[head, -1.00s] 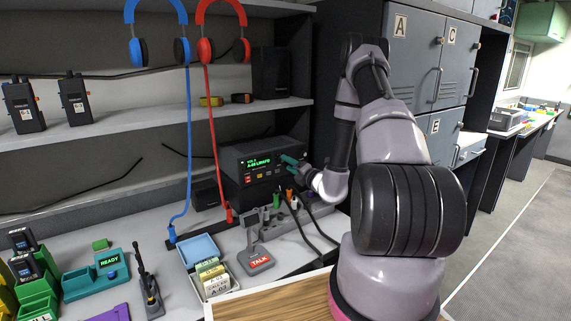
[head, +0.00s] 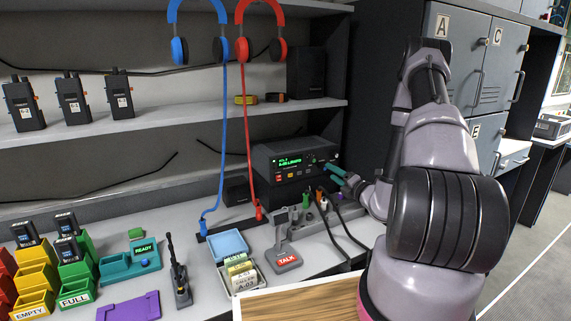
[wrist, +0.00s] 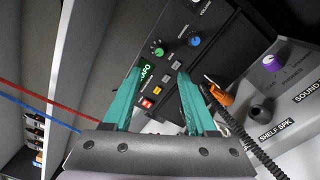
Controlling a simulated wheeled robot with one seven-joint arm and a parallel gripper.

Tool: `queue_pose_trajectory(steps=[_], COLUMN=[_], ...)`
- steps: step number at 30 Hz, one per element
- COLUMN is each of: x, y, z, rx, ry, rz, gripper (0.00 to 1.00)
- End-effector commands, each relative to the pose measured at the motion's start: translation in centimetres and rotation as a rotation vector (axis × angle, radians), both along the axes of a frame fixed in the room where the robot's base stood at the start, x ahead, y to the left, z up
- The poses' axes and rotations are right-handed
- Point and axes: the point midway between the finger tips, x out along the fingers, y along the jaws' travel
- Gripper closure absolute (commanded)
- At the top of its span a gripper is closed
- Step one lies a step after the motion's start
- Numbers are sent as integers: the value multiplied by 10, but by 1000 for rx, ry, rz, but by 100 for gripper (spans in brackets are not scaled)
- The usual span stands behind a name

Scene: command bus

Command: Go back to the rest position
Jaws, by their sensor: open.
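My gripper (head: 336,172) has teal fingers and is in front of the right part of the black radio unit (head: 275,163), which has a green lit display. In the wrist view my gripper (wrist: 160,80) is open, its two fingers apart with nothing between them. Between and beyond the fingers are the radio's face (wrist: 172,62), a green knob (wrist: 157,50), a blue knob (wrist: 194,39) and small coloured buttons. I cannot tell whether a fingertip touches the panel. My arm reaches in from the right in the head view.
A blue headset (head: 179,50) and a red headset (head: 242,48) hang with cords down to the desk. A TALK microphone stand (head: 287,261), a card box (head: 229,246) and a black handheld radio (head: 180,275) stand on the desk. Grey lockers (head: 455,65) rise behind my arm.

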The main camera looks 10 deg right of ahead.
Motion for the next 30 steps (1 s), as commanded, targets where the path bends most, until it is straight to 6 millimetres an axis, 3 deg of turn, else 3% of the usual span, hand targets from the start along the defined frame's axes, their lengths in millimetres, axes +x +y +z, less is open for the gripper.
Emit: queue_pose_trajectory(steps=[5, 8, 11, 15, 21, 26, 30], x=[3, 0, -15, -52, -120, -173, -210], y=[23, 58, 101, 152, 199, 212, 206], z=[31, 72, 117, 165, 206, 223, 234], rx=[-63, -164, -307, -531, -893, -1218, -1533], ry=[-52, -130, -227, -365, -567, -729, -869], rz=[106, 263, 457, 715, 1043, 1263, 1417], gripper=[42, 42, 42, 42, 42, 42, 42])
